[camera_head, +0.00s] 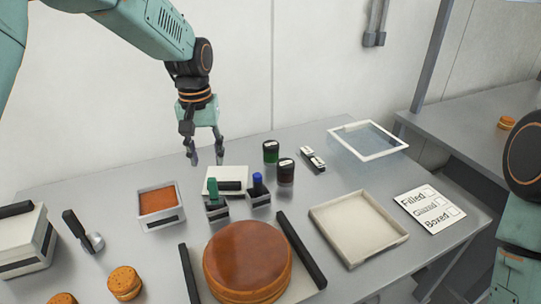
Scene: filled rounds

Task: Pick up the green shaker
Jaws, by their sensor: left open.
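The green shaker (270,155) looks like a small dark jar with a green band and pale top. It stands upright near the back middle of the table, just behind a similar dark red-brown jar (286,173). My left gripper (207,160) hangs fingers down, open and empty. It is to the left of the green shaker, apart from it and above the table. My right arm shows at the right edge, but its gripper is out of view.
Green-handled (212,192) and blue-handled (258,186) stamps stand before a white pad (226,174). A big brown round (247,258) lies between dark bars in front. A small orange-filled tray (175,220) is left. A white tray (318,218) and a card (430,208) are right.

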